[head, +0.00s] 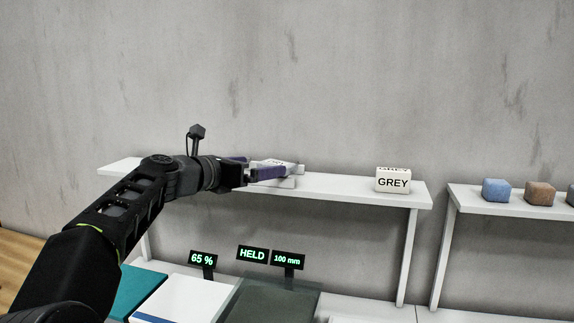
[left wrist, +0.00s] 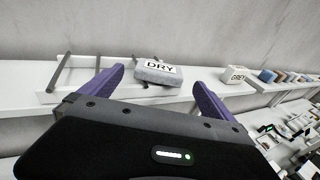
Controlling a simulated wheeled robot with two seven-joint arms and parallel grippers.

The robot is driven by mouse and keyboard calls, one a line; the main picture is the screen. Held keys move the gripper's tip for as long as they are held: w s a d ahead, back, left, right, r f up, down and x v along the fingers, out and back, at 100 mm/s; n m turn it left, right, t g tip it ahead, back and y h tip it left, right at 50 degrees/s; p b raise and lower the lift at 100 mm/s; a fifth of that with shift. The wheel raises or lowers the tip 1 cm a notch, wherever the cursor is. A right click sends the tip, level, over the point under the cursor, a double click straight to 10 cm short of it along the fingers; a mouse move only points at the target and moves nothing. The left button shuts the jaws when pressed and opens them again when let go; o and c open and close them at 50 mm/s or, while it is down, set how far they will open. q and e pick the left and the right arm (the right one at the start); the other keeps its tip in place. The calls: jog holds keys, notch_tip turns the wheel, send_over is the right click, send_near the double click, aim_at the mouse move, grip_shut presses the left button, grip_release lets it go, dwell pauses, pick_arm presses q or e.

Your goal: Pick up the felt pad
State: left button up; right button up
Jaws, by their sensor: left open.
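A grey block with a white label reading DRY (left wrist: 158,72), which looks like the felt pad, lies on the white shelf (head: 350,188). In the head view the pad (head: 277,163) is partly hidden behind my purple fingers, and its label is too small to read. My left gripper (head: 272,168) reaches in from the left at shelf height. In the left wrist view its two fingers (left wrist: 160,80) are spread wide, with the pad showing between and beyond them. I see nothing held in them. Contact with the pad cannot be told. My right gripper is not in view.
A white block labelled GREY (head: 393,181) stands farther right on the shelf. A second shelf holds a blue block (head: 496,190) and a brown block (head: 540,193). Small displays (head: 252,254) stand below.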

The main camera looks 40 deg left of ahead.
aim_at(277, 163)
pick_arm(q)
jog(key=shift+s, duration=0.1)
jog(key=shift+w+d+f+p, duration=0.1)
jog(key=shift+w+p, duration=0.05)
jog(key=shift+w, duration=0.55)
jog(key=shift+w+f+p, duration=0.1)
jog(key=shift+w+p, duration=0.05)
jog(key=shift+w, duration=0.5)
jog(key=w, duration=0.1)
jog(key=w+p, duration=0.1)
jog(key=w, duration=0.2)
jog(key=shift+w+d+f+p, duration=0.15)
jog(key=shift+w+f+p, duration=0.15)
jog(key=shift+p, duration=0.1)
jog(key=shift+w+f, duration=0.1)
jog(key=shift+w, duration=0.2)
jog(key=shift+s, duration=0.1)
jog(key=c, duration=1.3)
